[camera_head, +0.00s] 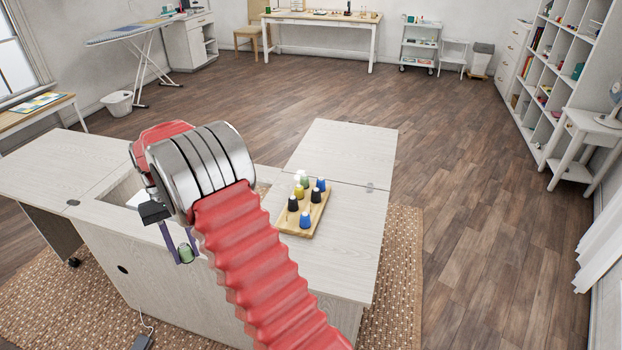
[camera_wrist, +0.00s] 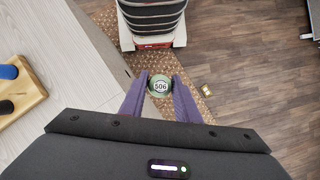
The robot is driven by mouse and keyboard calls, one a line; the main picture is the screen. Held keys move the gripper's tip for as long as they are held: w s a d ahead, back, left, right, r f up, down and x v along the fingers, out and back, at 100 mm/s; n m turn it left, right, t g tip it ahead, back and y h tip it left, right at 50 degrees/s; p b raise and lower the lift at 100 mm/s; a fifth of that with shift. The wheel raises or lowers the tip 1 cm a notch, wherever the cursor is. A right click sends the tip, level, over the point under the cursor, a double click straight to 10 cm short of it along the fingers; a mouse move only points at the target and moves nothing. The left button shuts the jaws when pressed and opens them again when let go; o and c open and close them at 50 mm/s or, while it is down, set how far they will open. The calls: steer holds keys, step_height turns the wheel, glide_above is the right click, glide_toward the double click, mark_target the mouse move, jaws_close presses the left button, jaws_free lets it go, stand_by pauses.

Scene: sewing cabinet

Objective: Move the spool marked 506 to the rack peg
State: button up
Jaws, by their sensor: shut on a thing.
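The green spool marked 506 (camera_wrist: 160,87) is between the purple fingers of my gripper (camera_wrist: 160,92) in the wrist view, with its label facing the camera. My gripper is shut on it. In the head view the green spool (camera_head: 186,253) hangs in my gripper (camera_head: 181,252) in front of the cabinet's near side panel, below the top's edge. The wooden spool rack (camera_head: 322,222) stands on the right part of the cabinet top. It bears several spools in black, blue, green and yellow. A corner of the rack (camera_wrist: 33,98) shows in the wrist view.
The pale cabinet top (camera_head: 345,150) has free room behind and right of the rack. My red arm crosses the middle of the head view and covers part of the top. A woven rug (camera_head: 405,250) and wooden floor lie around the cabinet. A cable box (camera_head: 142,342) lies below.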

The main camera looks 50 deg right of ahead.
steer(key=s+d+r+m+t, duration=0.1)
steer(key=d+m+t, duration=0.3)
steer(key=d+m, duration=1.1)
steer(key=s+d+r+m+t, duration=0.1)
steer(key=s+d+m+t, duration=0.2)
steer(key=d+m, duration=1.2)
steer(key=d+t, duration=0.2)
steer(key=d, duration=1)
steer(key=shift+s, duration=0.15)
steer(key=shift+f, duration=0.2)
steer(key=shift+f, duration=2.25)
steer(key=shift+f, duration=2.2)
